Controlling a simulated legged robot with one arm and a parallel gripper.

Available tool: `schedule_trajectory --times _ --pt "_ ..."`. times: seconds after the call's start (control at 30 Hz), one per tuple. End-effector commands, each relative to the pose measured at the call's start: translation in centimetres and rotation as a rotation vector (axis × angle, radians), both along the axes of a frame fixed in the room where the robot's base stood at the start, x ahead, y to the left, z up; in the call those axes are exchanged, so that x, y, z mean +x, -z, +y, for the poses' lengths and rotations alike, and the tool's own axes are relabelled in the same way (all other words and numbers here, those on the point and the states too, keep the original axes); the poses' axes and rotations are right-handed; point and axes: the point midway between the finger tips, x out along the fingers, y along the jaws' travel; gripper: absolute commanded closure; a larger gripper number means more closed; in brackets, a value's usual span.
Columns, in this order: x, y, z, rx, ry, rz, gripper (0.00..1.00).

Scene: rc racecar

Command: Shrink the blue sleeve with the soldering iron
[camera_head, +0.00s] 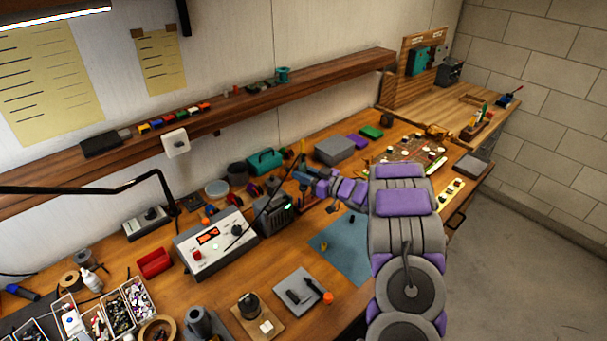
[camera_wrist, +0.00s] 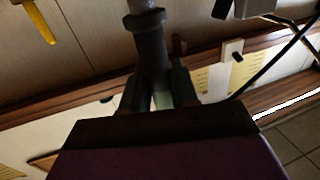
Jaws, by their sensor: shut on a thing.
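My gripper (camera_head: 308,178) is over the bench, beside the grey station with a green light (camera_head: 275,213). In the wrist view its jaws (camera_wrist: 162,88) are shut around a dark grey round handle with a collar, which looks like the soldering iron (camera_wrist: 150,45). The iron's tip is not clear in either view. A blue mat (camera_head: 343,262) lies to the right of the station, below my gripper in the picture, with a few small items on it. I cannot make out the blue sleeve.
A power supply with a red display (camera_head: 214,245) stands left of the station. A grey plate (camera_head: 300,288) with small parts and a brown-based stand (camera_head: 257,318) are at the front. A wall shelf (camera_head: 225,110) runs behind. The floor at right is clear.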

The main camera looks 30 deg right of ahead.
Motion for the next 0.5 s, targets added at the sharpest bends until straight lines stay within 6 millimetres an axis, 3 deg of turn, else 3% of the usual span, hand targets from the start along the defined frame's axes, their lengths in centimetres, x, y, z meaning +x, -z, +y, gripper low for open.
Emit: schedule_trajectory --times 0.5 --pt "-0.4 -3.0 -0.1 0.0 0.0 0.0 0.98"
